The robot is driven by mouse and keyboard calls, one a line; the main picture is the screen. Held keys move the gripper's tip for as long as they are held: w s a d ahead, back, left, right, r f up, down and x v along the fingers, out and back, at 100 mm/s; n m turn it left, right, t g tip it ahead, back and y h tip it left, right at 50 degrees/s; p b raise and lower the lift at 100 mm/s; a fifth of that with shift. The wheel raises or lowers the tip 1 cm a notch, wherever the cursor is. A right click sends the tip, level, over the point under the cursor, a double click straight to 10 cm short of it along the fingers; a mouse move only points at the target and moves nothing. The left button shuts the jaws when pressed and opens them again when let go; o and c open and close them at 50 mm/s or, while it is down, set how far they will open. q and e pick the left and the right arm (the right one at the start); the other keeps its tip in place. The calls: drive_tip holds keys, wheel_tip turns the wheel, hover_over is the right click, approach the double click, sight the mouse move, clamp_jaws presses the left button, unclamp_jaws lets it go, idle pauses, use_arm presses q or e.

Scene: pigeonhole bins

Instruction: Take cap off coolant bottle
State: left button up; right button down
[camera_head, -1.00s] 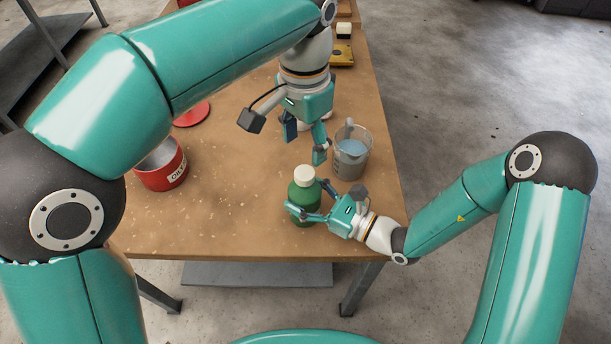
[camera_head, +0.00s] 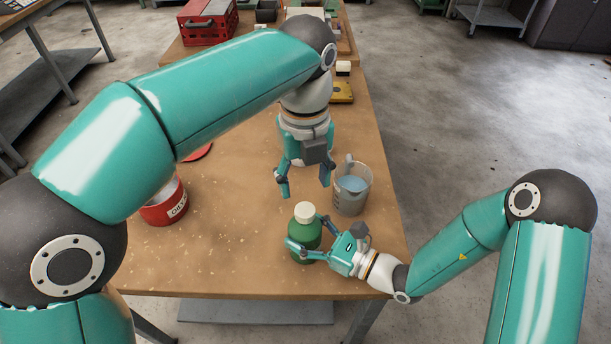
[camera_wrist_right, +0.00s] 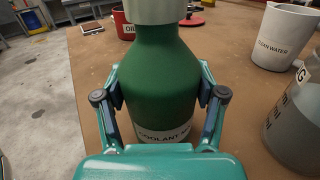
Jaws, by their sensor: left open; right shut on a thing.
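The green coolant bottle (camera_head: 305,236) stands upright near the table's front edge. Its cream-white cap (camera_head: 304,212) is on top. My right gripper (camera_head: 306,248) is shut on the bottle's body. In the right wrist view the fingers of this gripper (camera_wrist_right: 160,100) flank the green bottle (camera_wrist_right: 158,75), and the lower part of the white cap (camera_wrist_right: 150,8) shows at the top edge. My left gripper (camera_head: 304,192) is open and empty, pointing down behind and above the cap, apart from it.
A clear measuring jug (camera_head: 351,190) with bluish liquid stands close right of my left gripper. A red oil tin (camera_head: 165,208) is at left. A white clean water container (camera_wrist_right: 284,38) shows in the wrist view. A red toolbox (camera_head: 207,22) is at the far end. The table between tin and bottle is clear.

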sight(305, 209)
use_arm(q)
drive_tip(key=m, duration=0.3)
drive_tip(key=shift+m, duration=0.3)
drive_tip(key=shift+f, duration=4.05)
drive_tip(key=shift+c, duration=0.3)
